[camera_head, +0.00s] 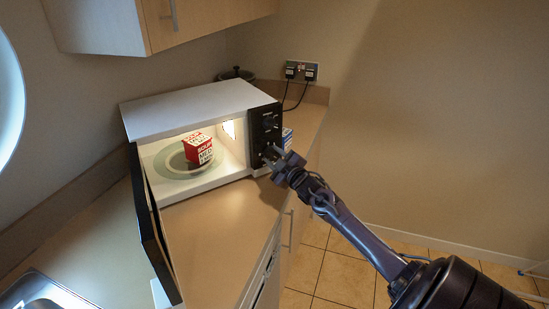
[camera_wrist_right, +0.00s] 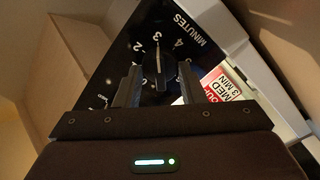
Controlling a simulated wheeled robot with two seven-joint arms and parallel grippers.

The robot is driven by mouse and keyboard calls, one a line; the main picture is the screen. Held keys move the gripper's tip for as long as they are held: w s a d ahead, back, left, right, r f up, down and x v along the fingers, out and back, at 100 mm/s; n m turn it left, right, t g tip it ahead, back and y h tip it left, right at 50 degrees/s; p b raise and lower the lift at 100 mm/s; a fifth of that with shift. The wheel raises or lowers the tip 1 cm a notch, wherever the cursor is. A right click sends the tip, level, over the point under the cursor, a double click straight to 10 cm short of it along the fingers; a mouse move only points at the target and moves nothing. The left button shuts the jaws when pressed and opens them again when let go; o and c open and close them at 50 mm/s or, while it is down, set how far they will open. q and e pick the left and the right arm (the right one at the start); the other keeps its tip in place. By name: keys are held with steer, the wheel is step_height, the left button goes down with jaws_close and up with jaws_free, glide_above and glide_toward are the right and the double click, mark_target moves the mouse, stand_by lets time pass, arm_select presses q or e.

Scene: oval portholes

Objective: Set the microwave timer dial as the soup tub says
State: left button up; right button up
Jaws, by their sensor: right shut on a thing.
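The white microwave (camera_head: 190,105) stands on the counter with its door (camera_head: 152,235) open. The soup tub (camera_head: 199,148), red and white, sits inside on the turntable. In the wrist view the tub's label (camera_wrist_right: 228,86) reads "MED" and "3 MIN". My right gripper (camera_head: 274,158) is at the lower part of the black control panel. In the wrist view its fingers (camera_wrist_right: 157,88) stand either side of the timer dial (camera_wrist_right: 158,66), shut on it. The dial's pale line points at about the 3 of the "MINUTES" scale. My left gripper is out of view.
Another knob (camera_head: 268,121) sits higher on the control panel. A dark green pot (camera_head: 236,74) stands behind the microwave, and plugs (camera_head: 300,71) are in the wall socket. A wall cupboard (camera_head: 150,25) hangs above left. The counter (camera_head: 215,225) in front is clear.

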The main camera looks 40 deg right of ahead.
steer(key=shift+f, duration=0.1)
steer(key=o, duration=1)
steer(key=shift+s, duration=0.1)
steer(key=shift+s+a, duration=0.1)
steer(key=shift+s, duration=0.25)
steer(key=shift+s+a+b, duration=0.2)
steer(key=shift+s, duration=0.95)
steer(key=shift+s+a+b, duration=0.15)
steer(key=shift+s+a, duration=0.05)
steer(key=shift+s, duration=0.9)
steer(key=shift+s+a+b, duration=0.2)
steer(key=shift+s, duration=0.95)
